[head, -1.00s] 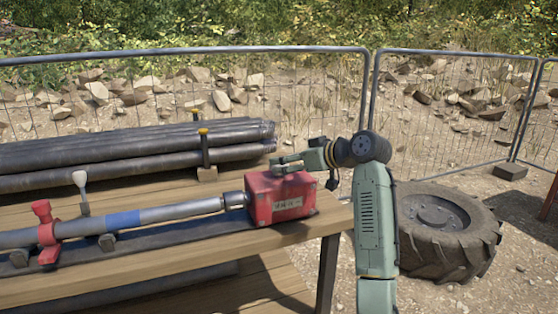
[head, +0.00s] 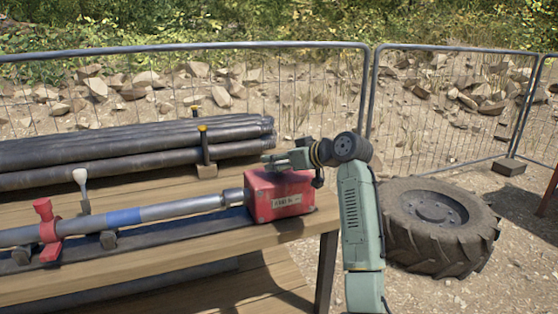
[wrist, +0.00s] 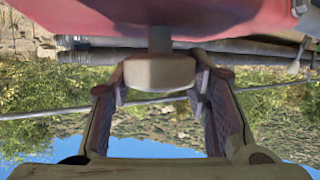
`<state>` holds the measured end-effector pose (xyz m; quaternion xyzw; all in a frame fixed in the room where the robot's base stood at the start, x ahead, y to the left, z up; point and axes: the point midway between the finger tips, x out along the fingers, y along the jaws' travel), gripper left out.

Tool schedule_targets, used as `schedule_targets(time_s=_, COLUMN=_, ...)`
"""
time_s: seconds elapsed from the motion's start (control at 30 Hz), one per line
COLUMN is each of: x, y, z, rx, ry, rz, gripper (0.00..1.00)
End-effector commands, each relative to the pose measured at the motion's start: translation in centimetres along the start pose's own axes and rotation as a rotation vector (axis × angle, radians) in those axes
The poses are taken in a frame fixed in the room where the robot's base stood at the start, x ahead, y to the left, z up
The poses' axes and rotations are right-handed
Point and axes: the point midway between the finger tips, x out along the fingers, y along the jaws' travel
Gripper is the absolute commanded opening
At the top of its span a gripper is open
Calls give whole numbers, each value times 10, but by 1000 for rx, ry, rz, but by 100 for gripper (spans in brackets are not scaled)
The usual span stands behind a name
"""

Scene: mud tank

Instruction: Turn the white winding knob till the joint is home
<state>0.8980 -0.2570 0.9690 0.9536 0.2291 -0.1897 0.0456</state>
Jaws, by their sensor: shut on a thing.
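The white winding knob (wrist: 160,72) sits on a short stem on the red box (wrist: 200,15), seen inverted in the wrist view. My gripper (wrist: 161,80) has a finger on each side of the knob and is shut on it. In the head view my gripper (head: 268,159) is at the top of the red box (head: 282,201), and the knob is too hidden there to make out. A grey pipe with a blue band (head: 124,217) runs from the left to a collar (head: 232,197) at the box's left face. I cannot tell how tightly this joint meets.
A red clamp (head: 47,232) and a white-topped lever (head: 82,190) stand along the pipe on the wooden bench (head: 215,259). Dark pipes (head: 120,150) lie stacked behind. A large tyre (head: 438,225) lies right of my arm, and a mesh fence (head: 290,95) closes the back.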

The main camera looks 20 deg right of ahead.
Motion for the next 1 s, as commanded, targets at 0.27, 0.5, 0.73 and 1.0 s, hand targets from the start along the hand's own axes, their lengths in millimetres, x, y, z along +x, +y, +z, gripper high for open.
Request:
schedule_targets(time_s=0.27, x=0, y=0, z=0, rx=0, ry=1, rz=1, gripper=20)
schedule_targets(time_s=0.5, x=0, y=0, z=0, rx=3, ry=1, rz=9, gripper=16)
schedule_targets(time_s=0.73, x=1, y=-1, z=1, rx=30, ry=2, rz=77, gripper=16)
schedule_targets(time_s=1.0, x=2, y=-2, z=1, rx=108, ry=3, rz=266, gripper=16)
